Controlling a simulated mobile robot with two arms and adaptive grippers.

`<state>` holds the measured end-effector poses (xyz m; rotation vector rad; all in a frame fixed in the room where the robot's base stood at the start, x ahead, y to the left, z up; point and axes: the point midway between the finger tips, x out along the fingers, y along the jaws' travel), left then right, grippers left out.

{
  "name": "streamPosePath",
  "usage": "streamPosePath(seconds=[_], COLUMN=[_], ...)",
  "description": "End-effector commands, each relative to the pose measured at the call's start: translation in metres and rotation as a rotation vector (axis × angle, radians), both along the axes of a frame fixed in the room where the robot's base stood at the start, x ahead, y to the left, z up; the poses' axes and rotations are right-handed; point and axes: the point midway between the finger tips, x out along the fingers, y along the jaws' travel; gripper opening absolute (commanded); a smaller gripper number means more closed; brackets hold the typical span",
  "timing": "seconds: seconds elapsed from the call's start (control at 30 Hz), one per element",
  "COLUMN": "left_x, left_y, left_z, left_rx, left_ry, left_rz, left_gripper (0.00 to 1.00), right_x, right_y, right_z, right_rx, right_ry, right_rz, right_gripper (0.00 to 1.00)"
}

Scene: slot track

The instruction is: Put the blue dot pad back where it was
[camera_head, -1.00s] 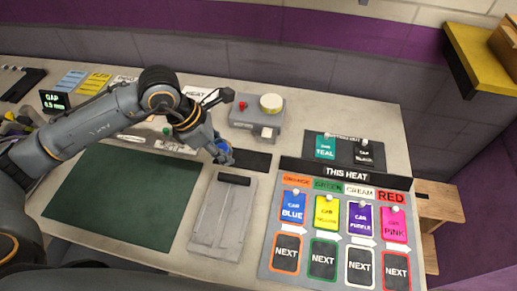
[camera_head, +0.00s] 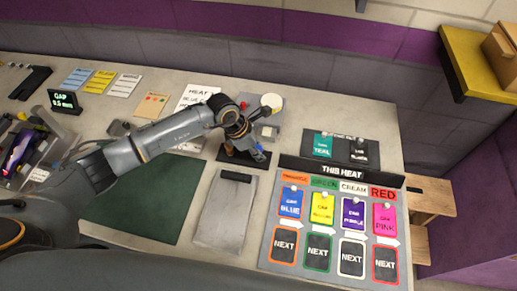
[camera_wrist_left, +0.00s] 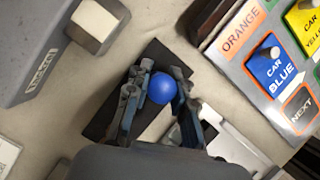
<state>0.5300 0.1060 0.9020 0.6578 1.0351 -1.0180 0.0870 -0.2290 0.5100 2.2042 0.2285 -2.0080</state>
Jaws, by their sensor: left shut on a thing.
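A round blue piece (camera_wrist_left: 162,88) shows between the fingers of my left gripper (camera_wrist_left: 160,100) in the left wrist view. The gripper is shut on it. In the head view my left gripper (camera_head: 250,150) is at the dark rectangular pad (camera_head: 227,157), behind the grey tray. In the wrist view the dark pad (camera_wrist_left: 152,57) lies under the fingers and the blue piece. I cannot tell whether the blue piece touches the pad or is joined to it. The fingers hide part of both. My right gripper is not in view.
A grey tray (camera_head: 225,215) lies in front of the gripper, beside a dark green mat (camera_head: 165,200). A grey box (camera_head: 268,133) with a cream top stands just behind. The heat board (camera_head: 297,245) with car cards is to the right.

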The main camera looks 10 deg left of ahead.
Motion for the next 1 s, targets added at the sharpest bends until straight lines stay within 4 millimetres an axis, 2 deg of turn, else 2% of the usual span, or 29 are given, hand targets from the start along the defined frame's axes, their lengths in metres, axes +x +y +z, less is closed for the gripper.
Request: streamPosePath(seconds=[0.37,0.4,0.5,0.8,0.93,1.0], left_x=[0.000,0.000,0.000,0.000,0.000,-0.001], left_y=[0.000,0.000,0.000,0.000,0.003,0.007], left_z=[-0.005,-0.004,-0.004,-0.002,0.005,0.015], left_rx=[-0.001,-0.001,-0.001,-0.001,-0.001,-0.002], left_ry=[-0.001,-0.001,-0.001,0.000,-0.003,-0.005], left_rz=[-0.001,-0.001,-0.001,0.000,0.000,-0.001], left_gripper=[0.00,0.29,0.46,0.46,0.46,0.46], right_x=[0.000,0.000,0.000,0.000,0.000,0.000], right_y=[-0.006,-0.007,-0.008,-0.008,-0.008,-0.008], right_z=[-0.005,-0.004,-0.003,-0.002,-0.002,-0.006], right_rx=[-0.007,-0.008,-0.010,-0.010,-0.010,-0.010], right_ry=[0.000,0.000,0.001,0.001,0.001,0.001], right_rz=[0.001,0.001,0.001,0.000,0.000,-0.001], right_gripper=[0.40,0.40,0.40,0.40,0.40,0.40])
